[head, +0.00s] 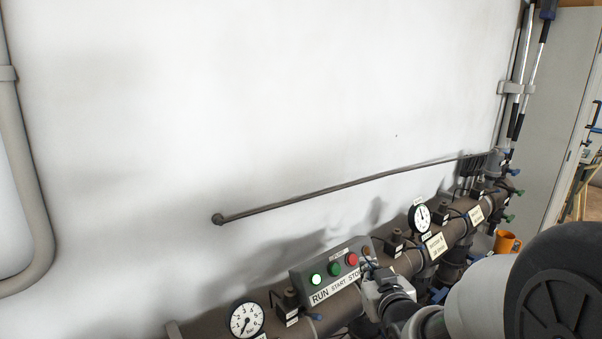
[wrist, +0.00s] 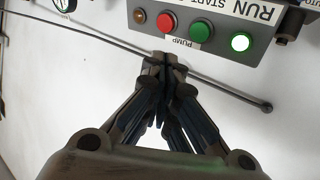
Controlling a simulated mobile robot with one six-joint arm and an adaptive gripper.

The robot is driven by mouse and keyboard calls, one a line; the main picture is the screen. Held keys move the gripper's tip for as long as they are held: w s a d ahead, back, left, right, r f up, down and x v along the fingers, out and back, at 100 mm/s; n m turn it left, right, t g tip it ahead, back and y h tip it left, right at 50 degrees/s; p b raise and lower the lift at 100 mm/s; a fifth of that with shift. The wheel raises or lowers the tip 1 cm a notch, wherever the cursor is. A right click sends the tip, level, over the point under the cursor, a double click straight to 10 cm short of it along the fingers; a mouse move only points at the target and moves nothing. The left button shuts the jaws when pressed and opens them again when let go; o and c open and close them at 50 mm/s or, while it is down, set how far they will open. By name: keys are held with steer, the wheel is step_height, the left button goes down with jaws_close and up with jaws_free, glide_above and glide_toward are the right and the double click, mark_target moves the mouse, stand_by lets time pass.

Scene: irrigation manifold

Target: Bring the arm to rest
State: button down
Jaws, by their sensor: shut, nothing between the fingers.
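My gripper (wrist: 166,62) is shut and empty in the wrist view. Its fingertips show just below the pump control box (wrist: 222,58) in that picture, which is upside down; I cannot tell the gap between them. In the head view, my gripper (head: 368,270) is small beside the right end of the control box (head: 297,277), partly hidden by my own arm. The box carries a brightly lit RUN lamp (head: 316,280), a green START button (head: 336,269), a red STOP button (head: 352,260) and an amber lamp (head: 366,251).
A brown manifold pipe (head: 408,263) with valves runs along the wall below. Pressure gauges (head: 246,319) (head: 420,218) stand on it. A thin rod (head: 340,187) crosses the wall. An orange mug (head: 506,242) stands at right. The white wall (head: 250,90) above is clear.

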steer(key=s+a+r+m+g, duration=0.1)
steer(key=s+g, duration=0.8)
steer(key=s, duration=2.3)
steer(key=shift+a+r+m+g+h, duration=0.2)
steer(key=shift+a+m+g+h, duration=0.05)
steer(key=shift+m+g+h, duration=0.15)
steer(key=shift+s+a, duration=0.1)
